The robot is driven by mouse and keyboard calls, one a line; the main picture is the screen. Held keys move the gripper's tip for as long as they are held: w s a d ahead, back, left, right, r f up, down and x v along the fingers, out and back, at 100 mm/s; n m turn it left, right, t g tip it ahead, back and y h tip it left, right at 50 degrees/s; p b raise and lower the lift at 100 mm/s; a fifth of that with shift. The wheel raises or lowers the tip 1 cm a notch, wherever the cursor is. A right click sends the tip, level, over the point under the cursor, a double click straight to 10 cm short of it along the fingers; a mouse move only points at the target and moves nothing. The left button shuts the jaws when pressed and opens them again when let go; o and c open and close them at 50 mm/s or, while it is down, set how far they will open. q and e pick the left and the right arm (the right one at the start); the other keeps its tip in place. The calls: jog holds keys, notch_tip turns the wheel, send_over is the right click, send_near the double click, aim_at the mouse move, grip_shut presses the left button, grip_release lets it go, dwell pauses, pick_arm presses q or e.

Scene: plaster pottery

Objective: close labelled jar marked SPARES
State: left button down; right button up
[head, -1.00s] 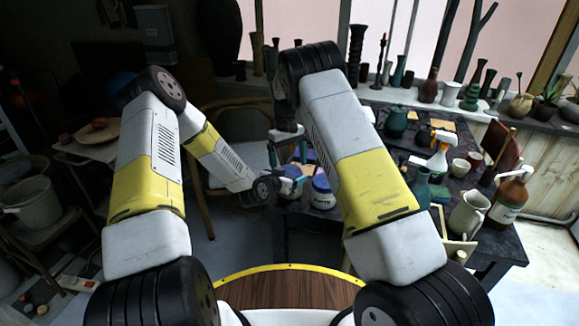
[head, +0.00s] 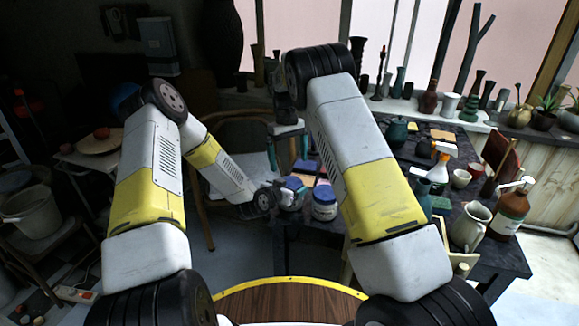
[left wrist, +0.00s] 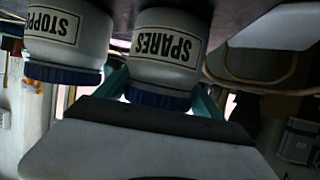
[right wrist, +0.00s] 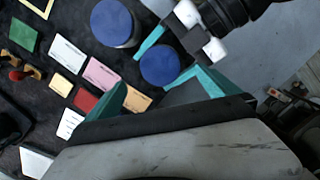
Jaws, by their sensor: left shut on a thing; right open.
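The SPARES jar (left wrist: 165,45) is white with a blue lid (left wrist: 158,98) and hangs inverted in the left wrist view. Its lid also shows from above in the right wrist view (right wrist: 160,65). My left gripper (head: 284,190) is shut on this jar, with a teal finger on each side near the lid. The lid looks seated; how tight it is I cannot tell. My right gripper (right wrist: 160,92) is open and empty above the jar, its fingers spread wider than the lid. A similar STOPPERS jar (left wrist: 66,35) with a blue lid stands close beside it.
The STOPPERS jar (head: 324,206) is near the dark table's front corner. Cards and small blocks (right wrist: 100,72) lie beside the jars. A spray bottle (head: 438,168), a pitcher (head: 469,222) and a brown pump bottle (head: 510,212) stand on the right side of the table.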

pick_arm(q)
jog(key=shift+s+d+f, duration=0.1)
jog(key=shift+s, duration=0.05)
pick_arm(e)
notch_tip(320, 180, up, 9)
jog(key=w, duration=0.1)
jog(key=shift+a, duration=0.35)
jog(key=shift+f, duration=0.1)
pick_arm(q)
grip_release()
jog(key=v, duration=0.7)
jog(key=shift+s+a+r, duration=0.2)
jog(key=shift+s+r, duration=0.05)
